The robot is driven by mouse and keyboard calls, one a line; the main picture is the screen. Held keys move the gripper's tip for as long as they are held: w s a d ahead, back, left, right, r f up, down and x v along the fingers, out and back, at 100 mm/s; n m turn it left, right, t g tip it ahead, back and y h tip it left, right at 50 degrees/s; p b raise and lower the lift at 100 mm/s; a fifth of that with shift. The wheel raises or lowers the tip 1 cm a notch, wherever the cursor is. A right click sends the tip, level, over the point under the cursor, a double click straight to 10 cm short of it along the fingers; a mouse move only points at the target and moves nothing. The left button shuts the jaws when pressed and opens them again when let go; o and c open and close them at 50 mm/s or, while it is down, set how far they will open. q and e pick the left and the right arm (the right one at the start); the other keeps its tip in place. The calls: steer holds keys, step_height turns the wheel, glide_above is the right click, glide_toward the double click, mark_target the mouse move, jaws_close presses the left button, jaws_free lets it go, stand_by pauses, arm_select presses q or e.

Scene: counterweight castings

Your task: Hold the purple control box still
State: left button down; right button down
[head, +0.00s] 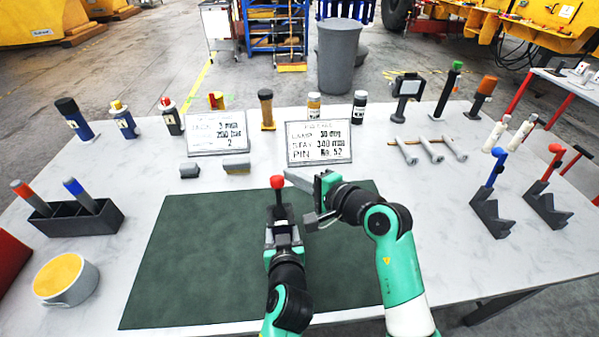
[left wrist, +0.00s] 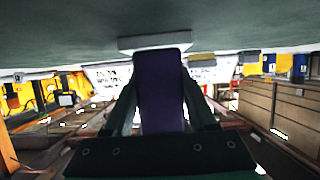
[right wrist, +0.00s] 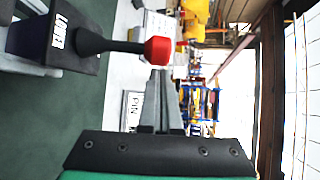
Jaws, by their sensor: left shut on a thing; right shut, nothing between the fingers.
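The purple control box (left wrist: 160,95) stands on the green mat (head: 200,250), between the fingers of my left gripper (left wrist: 163,100), which is shut on it. In the right wrist view the box (right wrist: 85,45) looks dark and bears a white label. A lever with a red knob (head: 277,182) rises from it; the knob also shows in the right wrist view (right wrist: 158,50). My left gripper hides much of the box in the head view. My right gripper (head: 294,178) is shut and empty, its fingertips close beside the knob; whether they touch it I cannot tell.
Two printed signs (head: 319,143) stand behind the mat, with two small grey blocks (head: 237,168) near them. A dark holder (head: 75,218) and a yellow-topped round tub (head: 66,279) are at left. Levers on grey brackets (head: 490,212) stand at right. Much of the mat is bare.

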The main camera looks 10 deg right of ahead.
steer(key=shift+s+a, duration=0.1)
steer(key=shift+s, duration=0.1)
arm_select(q)
steer(key=shift+r, duration=0.1)
arm_select(e)
steer(key=shift+s+r+n+t+y, duration=0.2)
steer(key=shift+s+n+t+y, duration=0.15)
steer(key=shift+s+t, duration=0.25)
stand_by(0.4)
steer(key=s+n+t, duration=0.1)
steer(key=s+t+y, duration=0.1)
steer(key=shift+s+r+n+y, duration=0.15)
steer(key=shift+s+n+y, duration=0.1)
steer(key=shift+s+n, duration=0.15)
steer(key=shift+s, duration=0.85)
steer(key=shift+s+f, duration=0.35)
steer(key=shift+s, duration=0.3)
